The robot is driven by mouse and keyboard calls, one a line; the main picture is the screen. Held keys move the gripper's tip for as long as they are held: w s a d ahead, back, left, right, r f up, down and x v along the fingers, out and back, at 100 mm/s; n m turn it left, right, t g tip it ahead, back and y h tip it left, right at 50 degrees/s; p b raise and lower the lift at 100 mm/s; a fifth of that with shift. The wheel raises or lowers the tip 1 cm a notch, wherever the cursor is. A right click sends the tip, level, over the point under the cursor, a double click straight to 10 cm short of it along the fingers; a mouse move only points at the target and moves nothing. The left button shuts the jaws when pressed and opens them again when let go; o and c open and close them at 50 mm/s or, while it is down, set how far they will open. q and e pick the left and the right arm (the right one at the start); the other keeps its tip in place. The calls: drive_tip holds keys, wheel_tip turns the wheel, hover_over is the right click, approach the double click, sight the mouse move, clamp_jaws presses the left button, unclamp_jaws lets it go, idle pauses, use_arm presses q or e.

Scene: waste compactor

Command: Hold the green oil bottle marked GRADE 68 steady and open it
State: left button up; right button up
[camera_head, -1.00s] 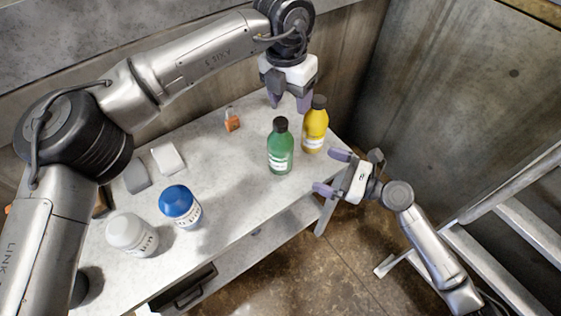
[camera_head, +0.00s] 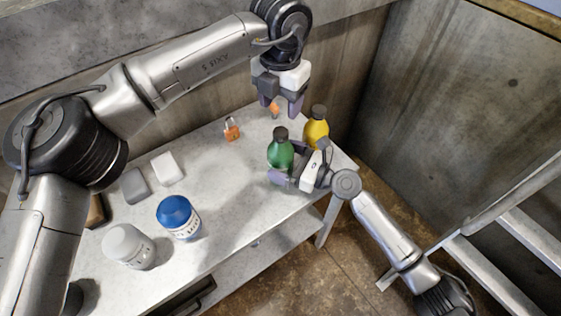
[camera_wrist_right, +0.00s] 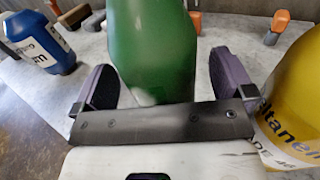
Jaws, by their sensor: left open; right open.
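The green oil bottle (camera_head: 280,148) with a black cap stands upright near the table's right end. My open right gripper (camera_head: 286,163) is low at the bottle, on its near right side. In the right wrist view the green body (camera_wrist_right: 155,55) stands between the two spread purple fingers (camera_wrist_right: 163,80), with a gap visible at the right finger; contact on the left is unclear. The bottle's label is hidden and its cap is outside the wrist view. My left gripper (camera_head: 281,108) is open and empty, fingers pointing down, above and behind the cap.
A yellow bottle (camera_head: 316,128), its label ending in 46 in the wrist view (camera_wrist_right: 297,110), stands close on the right. An orange padlock (camera_head: 232,130) lies behind left. The table middle is clear.

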drive_tip(key=shift+w+a, duration=0.3)
drive_tip(key=shift+a, duration=0.3)
drive_tip(key=shift+c, duration=0.2)
